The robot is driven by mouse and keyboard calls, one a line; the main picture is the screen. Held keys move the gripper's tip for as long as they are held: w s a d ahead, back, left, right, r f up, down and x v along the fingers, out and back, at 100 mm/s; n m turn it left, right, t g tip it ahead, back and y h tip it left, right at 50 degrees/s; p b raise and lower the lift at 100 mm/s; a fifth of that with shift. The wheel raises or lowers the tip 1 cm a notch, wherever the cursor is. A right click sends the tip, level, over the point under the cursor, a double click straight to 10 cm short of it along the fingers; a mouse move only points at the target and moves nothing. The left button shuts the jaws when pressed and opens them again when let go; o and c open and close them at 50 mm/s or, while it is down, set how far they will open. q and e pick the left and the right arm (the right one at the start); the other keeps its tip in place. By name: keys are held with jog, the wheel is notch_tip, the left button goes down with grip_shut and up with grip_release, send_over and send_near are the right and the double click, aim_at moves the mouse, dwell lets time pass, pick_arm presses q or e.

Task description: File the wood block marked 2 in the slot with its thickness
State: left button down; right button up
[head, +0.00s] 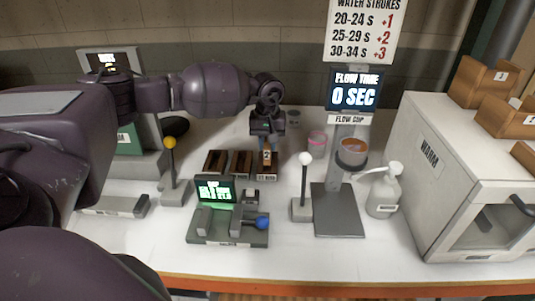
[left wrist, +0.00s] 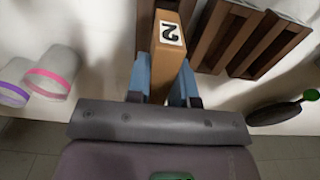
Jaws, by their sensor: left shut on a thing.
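The wood block marked 2 (head: 267,157) is upright, with its number label facing the head camera. My left gripper (head: 266,138) has its blue fingers shut on it from above. In the left wrist view the block (left wrist: 160,72) sits between the two fingers (left wrist: 163,88). In the head view the block lines up with the rightmost slot (head: 266,178) of the dark wood slots; I cannot tell how far down inside it is. The middle slot (head: 241,164) and left slot (head: 215,162) stand beside it. The slots' small labels are unreadable. My right gripper is out of view.
In front stands a gauge with a green display (head: 215,189) and blue knob. A white-knobbed lever (head: 304,180), flow cup stand (head: 338,210), pump bottle (head: 384,190) and white warming cabinet (head: 455,170) are to the right. A yellow-knobbed lever (head: 171,170) stands left.

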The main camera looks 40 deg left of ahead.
pick_arm(q)
notch_tip(320, 180, down, 4)
jog(key=shift+f, duration=0.25)
jog(key=c, duration=1)
grip_release()
jog(key=shift+r, duration=0.55)
notch_tip(320, 180, up, 10)
jog(key=shift+f, duration=0.1)
jog(key=shift+r, duration=0.8)
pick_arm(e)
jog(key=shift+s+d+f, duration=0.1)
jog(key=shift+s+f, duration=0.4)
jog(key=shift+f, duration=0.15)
